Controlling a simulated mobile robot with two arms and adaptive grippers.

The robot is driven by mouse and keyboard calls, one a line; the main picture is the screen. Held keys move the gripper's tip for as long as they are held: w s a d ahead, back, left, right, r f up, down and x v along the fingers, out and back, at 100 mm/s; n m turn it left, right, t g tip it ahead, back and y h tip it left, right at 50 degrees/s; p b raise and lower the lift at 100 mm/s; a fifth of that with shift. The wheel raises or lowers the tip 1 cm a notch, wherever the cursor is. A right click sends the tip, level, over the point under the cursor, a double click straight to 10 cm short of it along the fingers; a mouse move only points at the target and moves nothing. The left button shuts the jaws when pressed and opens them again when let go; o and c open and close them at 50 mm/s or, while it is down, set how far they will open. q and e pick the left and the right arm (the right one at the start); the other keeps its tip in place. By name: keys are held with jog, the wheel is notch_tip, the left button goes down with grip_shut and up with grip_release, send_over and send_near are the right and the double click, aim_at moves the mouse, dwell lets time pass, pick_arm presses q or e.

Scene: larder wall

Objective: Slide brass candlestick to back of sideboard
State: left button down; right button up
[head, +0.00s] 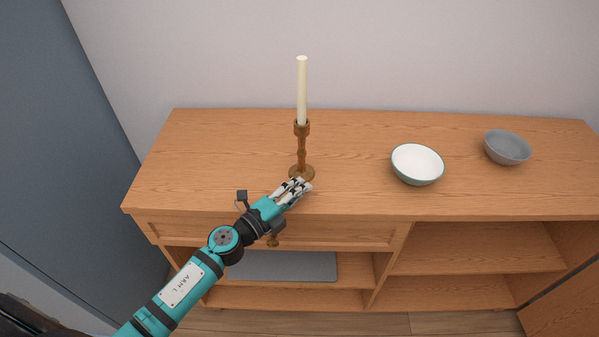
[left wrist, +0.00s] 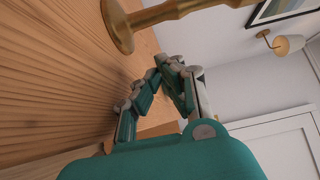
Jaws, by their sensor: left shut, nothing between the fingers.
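The brass candlestick (head: 301,153) stands upright on the wooden sideboard (head: 220,160), left of its middle, with a tall cream candle (head: 302,90) in it. My left gripper (head: 302,188) is shut and empty at the front of the candlestick's base, low over the top. I cannot tell whether the fingers touch the base. In the left wrist view the candlestick (left wrist: 160,14) lies across the top of the picture, just past my shut fingers (left wrist: 160,68). My right gripper is not in view.
A white bowl with a green rim (head: 418,164) and a grey bowl (head: 507,148) stand to the right on the sideboard. The top behind the candlestick is clear up to the wall (head: 400,60). A drawer and open shelves (head: 470,258) lie below the front edge.

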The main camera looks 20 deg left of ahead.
aim_at(299, 166)
pick_arm(q)
jog(key=w, duration=0.1)
jog(key=w+a, duration=0.1)
jog(key=w, duration=0.1)
jog(key=shift+w+a, duration=0.1)
jog(key=shift+w, duration=0.3)
jog(key=shift+w+a+f+b, duration=0.1)
jog(key=shift+w+a+b, duration=0.2)
jog(key=shift+w, duration=0.6)
jog(key=shift+w+a+b, duration=0.15)
jog(key=shift+w+a, duration=0.15)
jog(key=shift+w, duration=0.6)
jog(key=shift+s, duration=0.15)
